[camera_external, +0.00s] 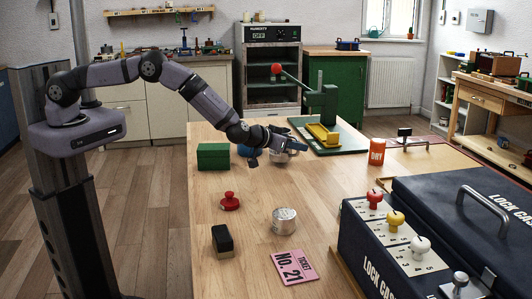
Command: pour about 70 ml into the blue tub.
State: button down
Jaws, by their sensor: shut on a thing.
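A blue tub (244,151) stands on the wooden table, beside the green box and largely hidden behind my wrist. My gripper (288,146) is at the far middle of the table, to the right of the tub. It appears shut on a silver metal vessel (286,156), which shows just below the fingers. The arm and fingers cover part of this vessel, and I cannot tell its tilt, its contents or whether it touches the table.
A green box (213,156) is left of the tub. A green lever press (322,115) stands behind right, an orange can (377,152) to the right. A red knob (229,202), metal tin (284,221), black block (222,241) and pink ticket (289,267) lie nearer. A lock case (420,220) fills the right.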

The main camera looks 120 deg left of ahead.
aim_at(289, 135)
jog(key=shift+s+a, duration=0.1)
jog(key=shift+s, duration=0.05)
dwell(0.3)
jog(key=shift+s+a+r+n+t+b, duration=0.1)
jog(key=shift+s+r+n+t+b, duration=0.3)
jog(key=shift+s+r+n+b, duration=0.25)
jog(key=s+r+n+t+b, duration=0.1)
jog(key=s+b, duration=0.1)
jog(key=b, duration=0.1)
jog(key=shift+a+r+n, duration=0.1)
jog(key=shift+r+n, duration=0.25)
jog(key=s+r+n+t+y+b, duration=0.2)
jog(key=s+r+n+t+b, duration=0.1)
jog(key=s+n+b, duration=0.3)
jog(key=shift+a+r, duration=0.4)
jog(key=shift+r, duration=0.4)
jog(key=shift+s+r+n+t, duration=0.3)
jog(key=shift+s+r+n, duration=0.15)
jog(key=shift+n, duration=0.05)
